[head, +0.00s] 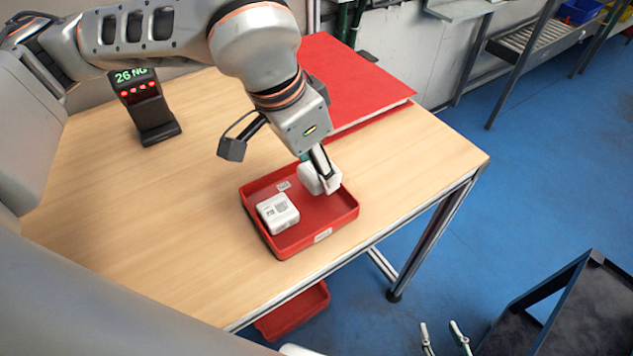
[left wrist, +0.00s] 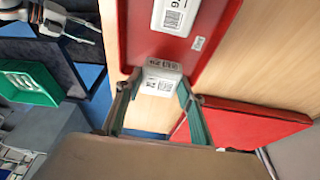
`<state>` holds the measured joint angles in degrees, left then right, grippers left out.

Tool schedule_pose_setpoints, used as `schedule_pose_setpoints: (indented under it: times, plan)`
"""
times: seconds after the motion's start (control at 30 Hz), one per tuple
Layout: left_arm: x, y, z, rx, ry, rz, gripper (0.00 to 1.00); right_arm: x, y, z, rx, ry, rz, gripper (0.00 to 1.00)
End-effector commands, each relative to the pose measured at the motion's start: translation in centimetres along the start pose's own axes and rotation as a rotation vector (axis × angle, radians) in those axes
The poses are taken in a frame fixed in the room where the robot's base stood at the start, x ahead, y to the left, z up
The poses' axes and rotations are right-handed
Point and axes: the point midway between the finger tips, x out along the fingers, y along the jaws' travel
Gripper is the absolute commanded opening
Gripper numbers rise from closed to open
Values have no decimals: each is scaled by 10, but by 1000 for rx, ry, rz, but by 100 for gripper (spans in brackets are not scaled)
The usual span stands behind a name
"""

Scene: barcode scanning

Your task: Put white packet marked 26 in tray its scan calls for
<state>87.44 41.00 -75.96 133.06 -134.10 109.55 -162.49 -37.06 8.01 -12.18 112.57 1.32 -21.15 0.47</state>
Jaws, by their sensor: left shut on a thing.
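My left gripper (head: 322,172) is shut on a white packet (head: 312,181) at the right side of a red tray (head: 346,212) on the table. The left wrist view shows this packet (left wrist: 161,76) between the green fingers; I cannot read its number. I cannot tell whether it touches the tray floor. Another white labelled packet (head: 277,213) lies in the tray's left part and shows at the top of the left wrist view (left wrist: 174,14). The scanner display (head: 145,97) reads "26 NG" over a row of red lights. My right gripper (head: 443,340) is open and empty at the bottom edge.
A large flat red box (head: 355,85) lies at the table's back right. Another red tray (head: 293,312) is low beneath the table's front edge. A dark cart (head: 575,305) stands at lower right. The left wrist view shows a green bin (left wrist: 30,84). The table's middle is clear.

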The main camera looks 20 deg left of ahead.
Motion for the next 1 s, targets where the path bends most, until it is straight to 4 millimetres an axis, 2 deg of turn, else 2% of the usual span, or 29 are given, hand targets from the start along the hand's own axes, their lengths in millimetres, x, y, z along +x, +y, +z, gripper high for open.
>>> schedule_pose_setpoints:
  times: [0.17, 0.4, 0.83, 0.87, 0.9, 1.0]
  plan:
    - [12, 0, 4, -1, -1, 1, 13, 0, 1, 1, -2, -1, 1, 40]
    - [41, 0, 13, -1, -1, 0, 13, 1, 1, 0, -3, 1, 3, 40]
    - [47, 0, 14, 0, 2, -1, 13, 2, 1, 4, -5, -2, 3, 40]
    - [46, 0, 14, 0, 1, -1, 43, 2, 2, 3, -5, 0, 4, 40]
    - [46, 0, 14, 0, 1, -1, 54, 2, 2, 2, -6, 0, 4, 40]
    - [45, 0, 14, 0, 1, -1, 55, 2, 2, 2, -6, 1, 4, 40]
